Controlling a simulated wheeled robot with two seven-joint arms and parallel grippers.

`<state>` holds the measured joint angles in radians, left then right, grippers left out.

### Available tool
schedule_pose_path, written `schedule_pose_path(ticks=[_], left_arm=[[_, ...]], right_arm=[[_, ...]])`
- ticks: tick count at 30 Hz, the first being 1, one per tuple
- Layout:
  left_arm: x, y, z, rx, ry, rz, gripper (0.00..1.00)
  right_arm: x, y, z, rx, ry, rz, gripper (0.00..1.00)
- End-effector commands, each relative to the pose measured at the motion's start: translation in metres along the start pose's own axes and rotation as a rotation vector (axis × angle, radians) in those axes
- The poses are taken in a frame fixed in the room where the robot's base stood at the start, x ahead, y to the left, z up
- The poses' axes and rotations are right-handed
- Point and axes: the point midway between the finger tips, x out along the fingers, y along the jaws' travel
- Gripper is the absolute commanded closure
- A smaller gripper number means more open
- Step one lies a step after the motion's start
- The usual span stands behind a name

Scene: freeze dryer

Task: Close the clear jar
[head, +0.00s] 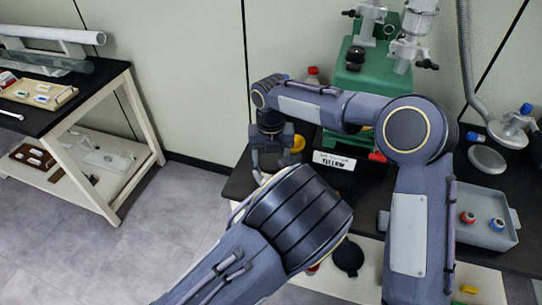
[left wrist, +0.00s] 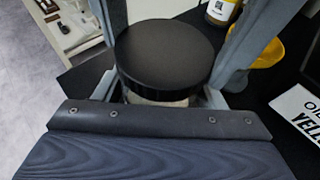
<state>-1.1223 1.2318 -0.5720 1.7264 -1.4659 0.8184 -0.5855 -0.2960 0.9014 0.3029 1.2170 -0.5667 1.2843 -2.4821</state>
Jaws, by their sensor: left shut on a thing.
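The jar (left wrist: 158,99) shows in the left wrist view as a pale band under a wide black lid (left wrist: 165,50). The lid sits over its mouth and looks level; whether it is tight I cannot tell. My left gripper (left wrist: 162,95) is shut on the jar, its fingers on both sides below the lid. In the head view my left forearm hides the left gripper and most of the jar area. My right gripper (head: 271,170) points down near the bench's left end, its fingers apart, with no held thing visible.
A yellow funnel-like vessel (left wrist: 266,53) and a bottle (left wrist: 221,11) stand right of the jar, near a YELLOW label (head: 333,161). A grey tray (head: 490,236) holds small vials at right. A green machine (head: 358,82) stands behind. A side table (head: 75,105) is at left.

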Motion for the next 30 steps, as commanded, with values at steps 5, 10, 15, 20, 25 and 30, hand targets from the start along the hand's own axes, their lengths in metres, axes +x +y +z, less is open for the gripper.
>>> schedule_pose_path(ticks=[5, 10, 15, 20, 25, 30], left_arm=[[0.0, -0.0001, 0.0003, 0.0, -0.001, 0.0, 1.0], [-0.0001, -0.0001, 0.0003, 0.0, -0.001, 0.0, 1.0], [0.0, -0.0001, 0.0003, 0.0, 0.0, 0.0, 1.0], [-0.0001, -0.0001, 0.0002, 0.0, 0.0, 0.0, 1.0], [-0.0001, -0.0002, 0.0001, 0.0, 0.0, 0.0, 1.0], [0.0, -0.0001, 0.0002, 0.0, 0.0, 0.0, 1.0]], right_arm=[[-0.0003, 0.0001, 0.0, 0.001, 0.0, 0.0, 0.65], [-0.0004, 0.0002, -0.0001, 0.167, 0.0, 0.0, 0.65], [-0.0003, 0.0, 0.0, 0.296, 0.0, 0.0, 0.65], [-0.0004, 0.0001, 0.0, 0.297, 0.0, 0.0, 0.65], [-0.0003, 0.0001, 0.0001, 0.296, 0.0, 0.0, 0.25], [-0.0003, 0.0, 0.0, 0.295, 0.0, 0.0, 0.16]])
